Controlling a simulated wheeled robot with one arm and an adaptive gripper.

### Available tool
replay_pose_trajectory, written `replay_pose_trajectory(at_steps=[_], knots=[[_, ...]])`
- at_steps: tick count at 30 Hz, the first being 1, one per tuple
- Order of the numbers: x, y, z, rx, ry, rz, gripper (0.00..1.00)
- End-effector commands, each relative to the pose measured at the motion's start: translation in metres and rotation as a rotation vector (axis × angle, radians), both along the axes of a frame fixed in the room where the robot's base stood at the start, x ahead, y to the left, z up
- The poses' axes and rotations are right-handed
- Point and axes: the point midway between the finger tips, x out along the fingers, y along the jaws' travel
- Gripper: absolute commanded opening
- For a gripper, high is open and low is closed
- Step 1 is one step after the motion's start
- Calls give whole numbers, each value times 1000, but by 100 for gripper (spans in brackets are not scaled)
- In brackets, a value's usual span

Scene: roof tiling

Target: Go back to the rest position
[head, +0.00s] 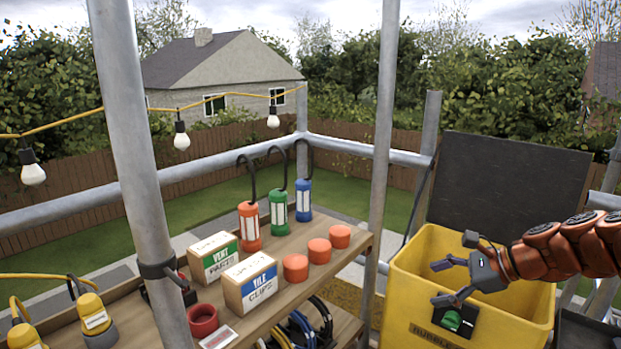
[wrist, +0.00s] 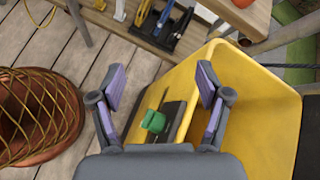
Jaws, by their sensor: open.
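My gripper (head: 442,281) reaches in from the right on its orange-red arm, with the fingers spread and nothing between them. It is over the front side of the yellow rubble bin (head: 404,270). A green knob-like piece (head: 452,320) on a dark plate sits at the bin's front, below the fingers and apart from them. In the wrist view the open gripper (wrist: 161,80) points across the yellow bin (wrist: 262,105), and the green piece (wrist: 154,121) shows between the fingers, farther down.
A wooden shelf (head: 345,253) at the left holds red, green and blue lanterns (head: 279,215), two labelled boxes (head: 233,271) and several orange-red cylinders (head: 319,250). Scaffold poles (head: 381,130) stand in front of the garden. A dark panel (head: 510,185) stands behind the bin.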

Motion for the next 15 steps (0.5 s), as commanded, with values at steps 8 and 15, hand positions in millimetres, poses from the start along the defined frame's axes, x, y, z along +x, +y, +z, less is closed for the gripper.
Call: replay_pose_trajectory(at_steps=[8, 15], knots=[[-96, 107, -24, -291, -65, 518, 76], [-191, 140, -51, -501, -107, 947, 76]])
